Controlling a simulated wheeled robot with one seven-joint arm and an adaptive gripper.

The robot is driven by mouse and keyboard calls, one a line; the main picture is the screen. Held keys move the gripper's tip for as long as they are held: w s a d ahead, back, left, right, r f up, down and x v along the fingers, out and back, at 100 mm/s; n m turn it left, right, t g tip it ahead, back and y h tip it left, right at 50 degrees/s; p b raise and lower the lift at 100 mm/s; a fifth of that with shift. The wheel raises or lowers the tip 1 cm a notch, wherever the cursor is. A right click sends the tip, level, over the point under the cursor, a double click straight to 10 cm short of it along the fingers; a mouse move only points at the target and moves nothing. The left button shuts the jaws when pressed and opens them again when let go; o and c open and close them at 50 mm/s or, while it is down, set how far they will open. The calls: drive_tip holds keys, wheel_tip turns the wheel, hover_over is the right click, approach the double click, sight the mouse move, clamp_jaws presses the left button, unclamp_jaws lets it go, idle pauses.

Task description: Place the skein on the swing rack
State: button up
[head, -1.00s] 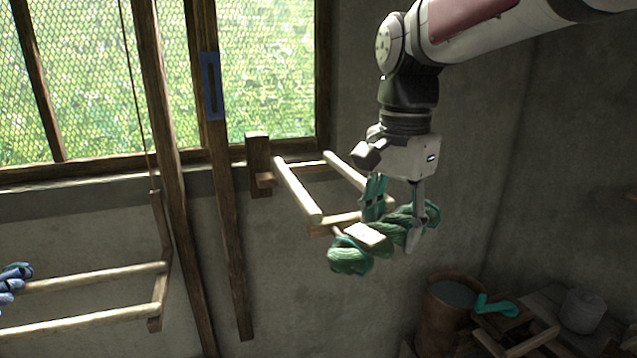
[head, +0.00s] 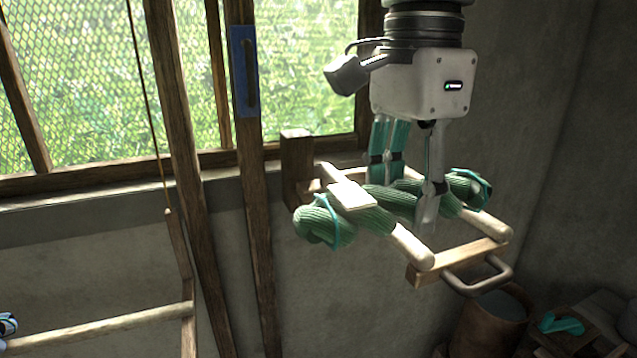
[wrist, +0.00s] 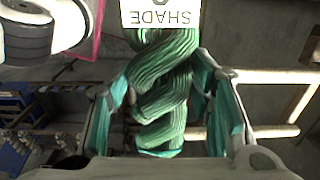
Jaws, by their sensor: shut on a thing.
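The skein (head: 372,218) is a twisted green hank with teal ties near its ends and a pale tag on its left part. My gripper (head: 408,195) points down and is shut on the skein's middle. In the wrist view the skein (wrist: 160,100) runs between the teal finger pads, its tag reading "SHADE". The swing rack (head: 455,262) has two pale rods, a wooden end bar and a grey handle, and joins a bracket on the wall. The skein spans crosswise over both rods; whether it rests on them or hovers just above is unclear.
Another rack rod (head: 110,328) hangs at lower left, with a blue-and-white bundle at the edge. A brown bucket (head: 488,325) and a teal item (head: 560,324) are low at right.

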drive_tip(key=w+d+f+p, duration=0.2)
drive_tip(key=w+d+f, duration=0.2)
drive_tip(key=w+d, duration=0.4)
drive_tip(key=shift+w+d+f+p, duration=0.2)
drive_tip(key=shift+w+f+p, duration=0.15)
drive_tip(key=shift+w, duration=0.65)
drive_tip(key=shift+f, duration=0.15)
drive_tip(key=o, duration=1.3)
